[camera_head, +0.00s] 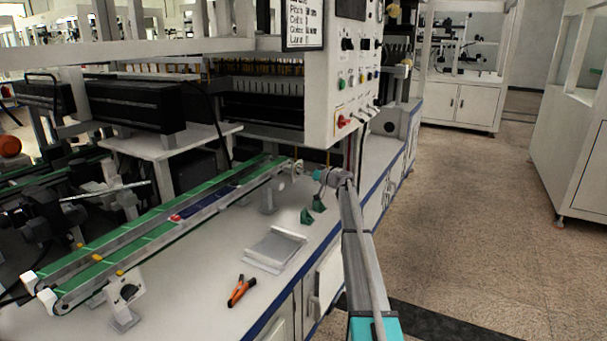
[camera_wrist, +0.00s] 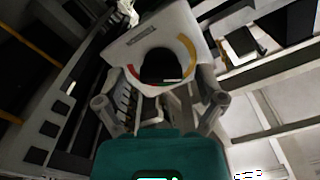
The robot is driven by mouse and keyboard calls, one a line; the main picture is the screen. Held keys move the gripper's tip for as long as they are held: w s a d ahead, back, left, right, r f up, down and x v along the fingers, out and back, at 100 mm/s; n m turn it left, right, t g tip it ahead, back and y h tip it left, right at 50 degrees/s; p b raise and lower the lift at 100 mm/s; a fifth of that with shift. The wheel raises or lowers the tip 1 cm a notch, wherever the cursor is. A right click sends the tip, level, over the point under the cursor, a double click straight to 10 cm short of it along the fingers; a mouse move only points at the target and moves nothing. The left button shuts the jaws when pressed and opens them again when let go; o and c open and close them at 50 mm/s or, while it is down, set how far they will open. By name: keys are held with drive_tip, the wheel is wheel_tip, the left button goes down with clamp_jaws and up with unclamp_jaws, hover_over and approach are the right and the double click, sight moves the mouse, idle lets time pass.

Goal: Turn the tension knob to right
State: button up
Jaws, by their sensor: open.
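In the wrist view a pale dial plate (camera_wrist: 187,29) bears a coloured arc, yellow on one side and red on the other. A dark round knob (camera_wrist: 160,62) is at its middle. Lettering on the plate is too small to read. My gripper (camera_wrist: 160,102) is open, its two fingers spread below the plate with nothing seen between them. In the head view my gripper (camera_head: 318,176) is by the far end of the conveyor, close to a small pale disc (camera_head: 297,168) that appears to be the dial. Whether the fingers touch the knob cannot be told.
A green-edged conveyor (camera_head: 150,236) runs along the white bench (camera_head: 205,296). A control panel (camera_head: 350,75) with switches hangs above my gripper. The floor to the right is clear.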

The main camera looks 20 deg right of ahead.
drive_tip(key=c, duration=1.1)
drive_tip(key=shift+c, duration=0.2)
drive_tip(key=shift+m, duration=0.5)
drive_tip(key=m, duration=1.2)
drive_tip(key=shift+w+r+m, duration=0.1)
drive_tip(key=shift+r+m, duration=0.05)
drive_tip(key=shift+m, duration=0.25)
